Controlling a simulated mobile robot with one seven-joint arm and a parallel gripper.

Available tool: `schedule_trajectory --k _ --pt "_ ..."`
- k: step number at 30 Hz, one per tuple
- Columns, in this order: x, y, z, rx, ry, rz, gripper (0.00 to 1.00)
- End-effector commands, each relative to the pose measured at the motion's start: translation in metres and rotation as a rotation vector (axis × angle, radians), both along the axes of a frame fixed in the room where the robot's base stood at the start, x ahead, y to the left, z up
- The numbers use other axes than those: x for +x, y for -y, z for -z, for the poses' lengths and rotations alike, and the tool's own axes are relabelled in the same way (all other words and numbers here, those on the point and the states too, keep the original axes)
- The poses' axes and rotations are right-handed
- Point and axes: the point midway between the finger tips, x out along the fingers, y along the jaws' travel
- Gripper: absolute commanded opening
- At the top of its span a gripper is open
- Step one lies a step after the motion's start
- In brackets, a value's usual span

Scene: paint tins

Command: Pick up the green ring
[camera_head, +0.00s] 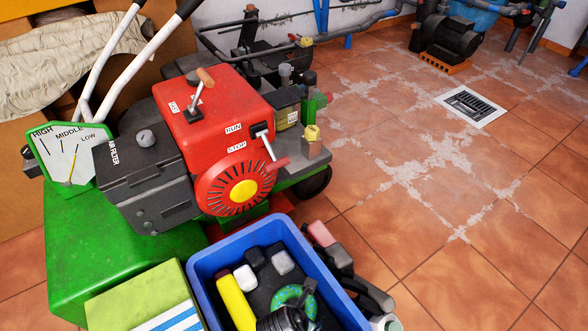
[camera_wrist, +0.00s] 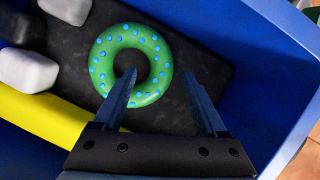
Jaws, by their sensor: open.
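The green ring (camera_wrist: 103,62) with light blue dots lies flat on a black surface inside a blue crate (camera_wrist: 270,50). In the head view, the ring (camera_head: 281,295) shows partly behind my gripper (camera_head: 307,289). In the wrist view, my gripper (camera_wrist: 159,73) is open above the ring. The left finger's tip appears over the ring's hole and the right finger's tip is outside the ring's right side. The ring's right side shows between the fingers. I cannot tell how far down the fingers reach.
A yellow bar (camera_wrist: 40,122), a white block (camera_wrist: 27,70) and dark blocks share the crate. The crate's blue walls stand close around. A green and red engine machine (camera_head: 225,130) stands behind, and a light green box (camera_head: 140,295) is at left. Tiled floor is open at right.

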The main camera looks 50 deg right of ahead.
Motion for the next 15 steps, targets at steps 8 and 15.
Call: schedule_trajectory --k 8,15 --pt "0.002 0.010 0.024 -0.001 0.001 0.000 0.74" --pt "0.002 0.009 0.023 0.000 0.001 0.000 0.60"
